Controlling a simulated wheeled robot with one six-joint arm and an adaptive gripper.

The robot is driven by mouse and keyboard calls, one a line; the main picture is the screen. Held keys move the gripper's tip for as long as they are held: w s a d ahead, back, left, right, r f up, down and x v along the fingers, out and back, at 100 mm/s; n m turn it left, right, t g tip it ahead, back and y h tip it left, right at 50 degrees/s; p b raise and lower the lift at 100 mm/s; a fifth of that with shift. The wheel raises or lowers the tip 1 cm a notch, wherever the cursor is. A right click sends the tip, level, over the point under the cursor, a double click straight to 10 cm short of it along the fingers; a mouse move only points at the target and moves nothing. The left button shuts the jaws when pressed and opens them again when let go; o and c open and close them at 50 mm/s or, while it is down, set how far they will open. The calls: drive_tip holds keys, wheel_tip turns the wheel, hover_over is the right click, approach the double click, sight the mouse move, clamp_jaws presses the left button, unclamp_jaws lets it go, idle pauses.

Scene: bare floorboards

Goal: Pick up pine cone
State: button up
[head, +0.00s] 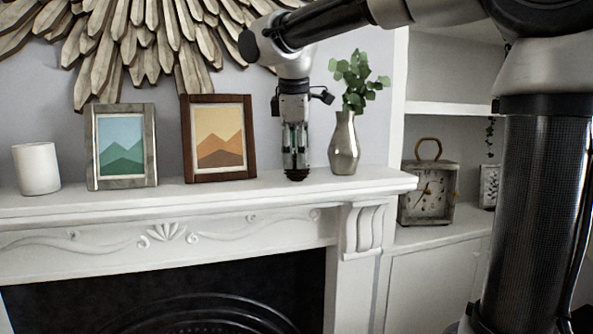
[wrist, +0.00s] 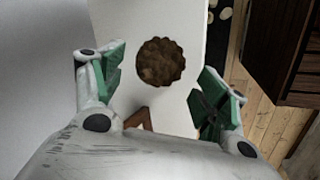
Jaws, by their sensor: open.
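The pine cone (wrist: 161,62) is a round, brown, scaly thing lying on the white mantel, seen from above in the wrist view. In the head view its dark top (head: 296,175) shows low under my gripper (head: 296,155). My gripper points straight down over the mantel shelf (head: 100,203). In the wrist view its green-padded fingers (wrist: 163,85) are spread to the left and right of the cone, with gaps on both sides. The cone is not held. How far the fingertips are above it is hard to tell.
A brown-framed picture (head: 219,138) stands left of my gripper and a silver vase (head: 344,148) with leaves close on its right. Farther left are a grey-framed picture (head: 121,146) and a white cup (head: 36,168). A clock (head: 428,190) sits on the lower right shelf.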

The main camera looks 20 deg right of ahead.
drive_tip(key=x, duration=0.3)
drive_tip(key=shift+d+f, duration=0.15)
drive_tip(key=shift+f, duration=0.25)
drive_tip(key=c, duration=0.9)
wheel_tip(320, 180, up, 10)
